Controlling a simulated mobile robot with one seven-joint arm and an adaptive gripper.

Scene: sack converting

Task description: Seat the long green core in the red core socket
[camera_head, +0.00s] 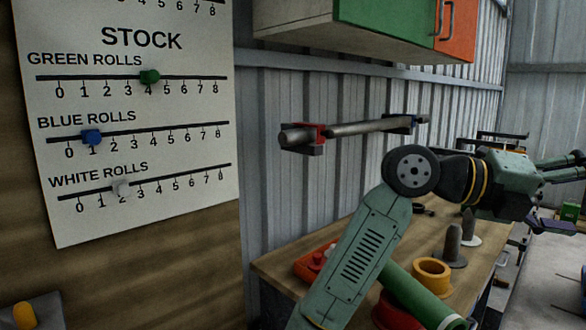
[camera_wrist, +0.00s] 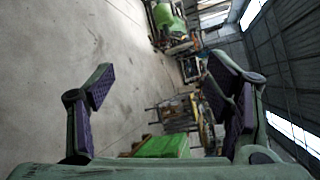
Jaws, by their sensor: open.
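A green cylinder with a pale band near its end, which looks like the long green core (camera_head: 422,300), slants at the bottom of the head view, partly behind my arm. A red round piece (camera_head: 392,316) shows just beside and behind it; it may be the red core socket, but my arm and the cylinder hide most of it. I cannot tell whether the two touch. My gripper (camera_head: 570,195) is at the right edge of the head view, well away from both. In the wrist view my gripper (camera_wrist: 168,92) is open, with nothing between its fingers.
The wooden bench (camera_head: 285,265) holds a yellow ring (camera_head: 432,273), a red block (camera_head: 312,264) and grey posts (camera_head: 454,242). A wall bar (camera_head: 355,128) and cabinet (camera_head: 385,25) are above. A stock board (camera_head: 125,120) stands left. Open floor (camera_wrist: 60,50) shows in the wrist view.

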